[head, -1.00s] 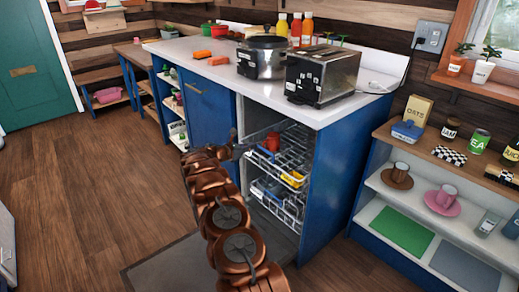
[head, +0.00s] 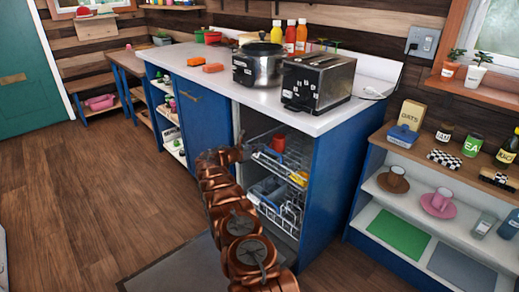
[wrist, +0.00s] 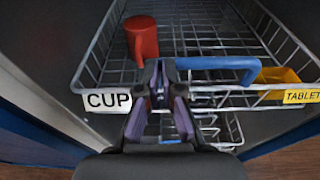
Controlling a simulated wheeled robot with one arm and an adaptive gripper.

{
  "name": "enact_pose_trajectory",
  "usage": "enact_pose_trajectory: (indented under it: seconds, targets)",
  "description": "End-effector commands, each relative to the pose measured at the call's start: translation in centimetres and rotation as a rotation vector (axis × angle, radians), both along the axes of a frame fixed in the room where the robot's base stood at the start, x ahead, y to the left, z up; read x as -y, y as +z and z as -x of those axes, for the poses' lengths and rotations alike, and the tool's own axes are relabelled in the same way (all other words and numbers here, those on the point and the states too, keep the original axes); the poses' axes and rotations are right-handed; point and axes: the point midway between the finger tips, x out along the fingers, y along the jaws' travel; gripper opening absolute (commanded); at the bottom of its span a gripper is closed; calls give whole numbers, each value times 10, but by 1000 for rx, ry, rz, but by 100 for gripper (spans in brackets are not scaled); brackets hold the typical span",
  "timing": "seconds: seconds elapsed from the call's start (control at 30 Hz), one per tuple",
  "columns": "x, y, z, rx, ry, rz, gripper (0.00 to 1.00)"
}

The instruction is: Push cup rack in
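The cup rack is the upper wire rack (head: 268,160) in the open blue cabinet. It also shows in the wrist view (wrist: 215,48), with a "CUP" label (wrist: 107,101) at its front left. A blue handle (wrist: 225,64) lies along its front rail. A red cup (wrist: 142,40) stands inside it at the left. My gripper (wrist: 159,72) is at the front rail, just left of the handle. Its fingertips are together with nothing clear between them. Whether they touch the rail I cannot tell. In the head view my arm mostly hides the gripper.
A lower wire rack (head: 275,205) holds blue items. A yellow item (wrist: 279,82) by a "TABLET" label is at the upper rack's right. Cabinet walls (wrist: 45,95) flank the racks closely. The counter (head: 220,82) above holds a pot and toaster. Floor (head: 90,200) at the left is clear.

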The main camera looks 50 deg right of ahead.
Motion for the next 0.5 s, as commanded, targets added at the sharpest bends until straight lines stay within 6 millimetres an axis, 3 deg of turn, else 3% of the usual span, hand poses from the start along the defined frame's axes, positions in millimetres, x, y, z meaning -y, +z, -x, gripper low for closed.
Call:
enact_pose_trajectory:
  seconds: [0.27,0.5]
  targets:
    - [9,4,8,1,-13,6,0]
    - [-1,5,8,-3,-14,5,0]
